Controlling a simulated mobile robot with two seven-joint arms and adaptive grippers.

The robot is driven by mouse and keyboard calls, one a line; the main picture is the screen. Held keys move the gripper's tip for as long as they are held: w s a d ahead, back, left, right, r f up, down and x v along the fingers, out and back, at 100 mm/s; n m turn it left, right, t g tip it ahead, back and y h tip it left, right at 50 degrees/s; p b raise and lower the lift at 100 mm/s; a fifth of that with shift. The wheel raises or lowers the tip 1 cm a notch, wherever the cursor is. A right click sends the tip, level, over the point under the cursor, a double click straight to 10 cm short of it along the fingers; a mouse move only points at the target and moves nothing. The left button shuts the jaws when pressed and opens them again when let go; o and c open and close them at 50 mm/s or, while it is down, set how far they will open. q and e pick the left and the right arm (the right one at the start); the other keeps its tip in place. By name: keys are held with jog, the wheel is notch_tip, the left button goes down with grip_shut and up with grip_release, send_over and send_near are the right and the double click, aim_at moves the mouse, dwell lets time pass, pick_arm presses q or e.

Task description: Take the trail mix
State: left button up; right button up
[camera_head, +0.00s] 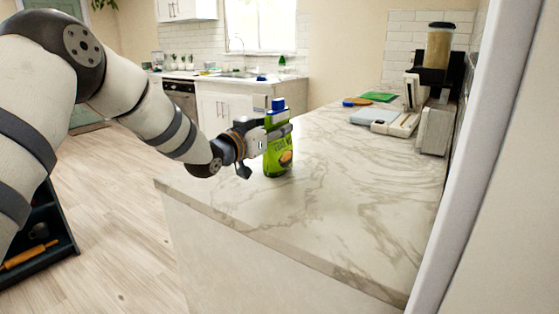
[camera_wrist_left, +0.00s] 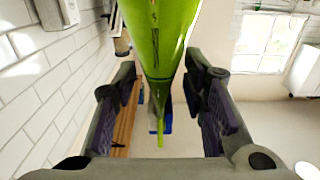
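The trail mix looks to be the green bag (camera_head: 278,160) with a picture on its front, standing upright on the marble counter near its left edge. My left gripper (camera_head: 272,140) reaches in from the left at the bag's upper part and hides some of it. In the left wrist view the green bag (camera_wrist_left: 160,45) sits between the two spread fingers (camera_wrist_left: 163,110), with gaps visible on both sides. The gripper is open. My right gripper is not in view.
The marble counter (camera_head: 330,200) is clear in front of and right of the bag. A blue item (camera_head: 278,104) shows just above the gripper. A dispenser (camera_head: 438,50), a white appliance (camera_head: 435,130) and a green board (camera_head: 380,97) stand further back. A pale upright panel (camera_head: 480,150) borders the right.

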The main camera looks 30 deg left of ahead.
pick_arm(q)
jog(key=shift+w+d+f, duration=0.1)
jog(key=shift+w+f, duration=0.2)
jog(key=shift+w, duration=0.45)
jog(key=shift+s+r, duration=0.1)
jog(key=shift+r, duration=0.05)
jog(key=shift+c, duration=0.9)
grip_shut()
